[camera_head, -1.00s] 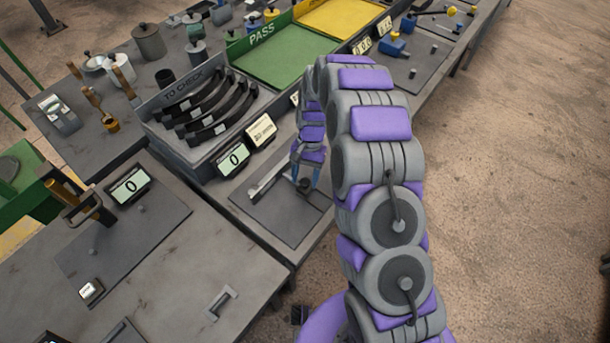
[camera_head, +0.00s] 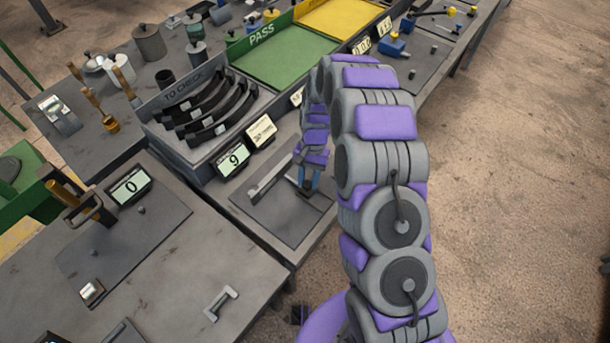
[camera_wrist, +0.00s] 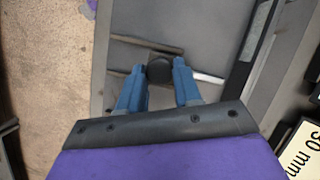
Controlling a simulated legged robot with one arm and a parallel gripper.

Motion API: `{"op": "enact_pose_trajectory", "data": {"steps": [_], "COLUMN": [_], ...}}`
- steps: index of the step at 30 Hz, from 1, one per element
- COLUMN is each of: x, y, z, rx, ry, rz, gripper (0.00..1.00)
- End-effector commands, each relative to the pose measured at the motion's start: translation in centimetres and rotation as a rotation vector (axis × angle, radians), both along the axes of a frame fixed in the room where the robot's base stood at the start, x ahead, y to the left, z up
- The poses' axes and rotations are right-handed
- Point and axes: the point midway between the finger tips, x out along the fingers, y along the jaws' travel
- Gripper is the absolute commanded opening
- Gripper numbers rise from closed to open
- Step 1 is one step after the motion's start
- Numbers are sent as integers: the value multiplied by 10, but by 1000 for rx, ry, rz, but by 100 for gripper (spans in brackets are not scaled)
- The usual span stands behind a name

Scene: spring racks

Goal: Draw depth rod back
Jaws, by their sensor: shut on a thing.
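My gripper (camera_head: 306,188) is low over the dark plate (camera_head: 285,220) at the bench's front edge, beside the grey bar (camera_head: 266,180). In the wrist view its two blue fingers (camera_wrist: 160,74) stand on either side of a dark round knob, shut on it. I take this knob to be the end of the depth rod (camera_wrist: 159,66). A thin light rod (camera_wrist: 208,77) shows right of the fingers and a dark bar (camera_wrist: 145,43) lies just beyond. My arm and fingers partly hide the rod in the head view. A display (camera_head: 234,159) behind the plate reads 9.
Behind stands the TO CHECK tray (camera_head: 156,116) with several dark curved parts. A green PASS tray (camera_head: 284,55) lies further back. At left is another fixture with a display (camera_head: 131,186) reading 0. Open floor lies to the right.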

Motion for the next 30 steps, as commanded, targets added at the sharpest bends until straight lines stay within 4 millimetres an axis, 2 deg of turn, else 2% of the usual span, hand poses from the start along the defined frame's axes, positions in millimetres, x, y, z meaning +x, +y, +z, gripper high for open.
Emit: {"op": "enact_pose_trajectory", "data": {"steps": [3, 9, 21, 22, 28, 30], "x": [-15, -32, -38, -38, -36, -36], "y": [-18, -41, -47, -47, -47, -46], "z": [1, 1, 0, 0, 0, 0], "rx": [-1, 0, -1, -1, 1, 0], "ry": [8, 5, 6, 6, 5, 5], "rz": [-2, -1, 2, 2, 1, 2], "gripper": [0, 0, 0, 35, 54, 58]}}
